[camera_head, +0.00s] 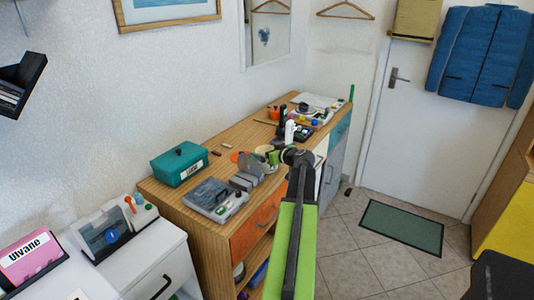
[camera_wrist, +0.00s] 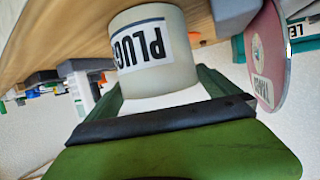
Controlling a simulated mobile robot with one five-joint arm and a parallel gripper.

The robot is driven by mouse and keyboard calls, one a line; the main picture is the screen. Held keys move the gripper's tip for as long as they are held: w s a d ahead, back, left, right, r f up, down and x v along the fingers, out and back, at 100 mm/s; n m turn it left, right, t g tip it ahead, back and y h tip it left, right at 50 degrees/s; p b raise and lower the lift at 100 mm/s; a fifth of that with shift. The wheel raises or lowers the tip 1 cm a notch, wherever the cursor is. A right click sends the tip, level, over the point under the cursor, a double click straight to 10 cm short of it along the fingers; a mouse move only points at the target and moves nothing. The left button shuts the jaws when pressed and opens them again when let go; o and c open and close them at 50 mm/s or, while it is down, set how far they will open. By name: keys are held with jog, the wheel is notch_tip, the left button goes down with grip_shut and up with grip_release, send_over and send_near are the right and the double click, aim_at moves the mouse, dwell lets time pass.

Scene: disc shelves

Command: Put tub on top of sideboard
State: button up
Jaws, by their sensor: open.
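A cream tub (camera_wrist: 152,75) with a white label reading PLUGS appears upside down in the wrist view. Its base looks to be against the wooden top of the sideboard (camera_head: 236,134). My gripper (camera_wrist: 165,84) is open, with one green finger on each side of the tub; whether they touch it I cannot tell. In the head view, my gripper (camera_head: 284,156) is over the front part of the sideboard top. The tub (camera_head: 263,149) shows only in part there, beside the gripper and partly hidden by it.
A teal box (camera_head: 180,164) and a grey organiser case (camera_head: 214,198) sit on the sideboard's near end. A pink disc (camera_wrist: 268,58) stands close beside the tub. Bottles and small items crowd the far end. A white cabinet (camera_head: 145,262) stands at left; the tiled floor (camera_head: 345,265) is at right.

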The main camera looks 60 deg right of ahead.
jog(key=p+v, duration=0.4)
jog(key=v, duration=0.8)
jog(key=shift+r, duration=0.1)
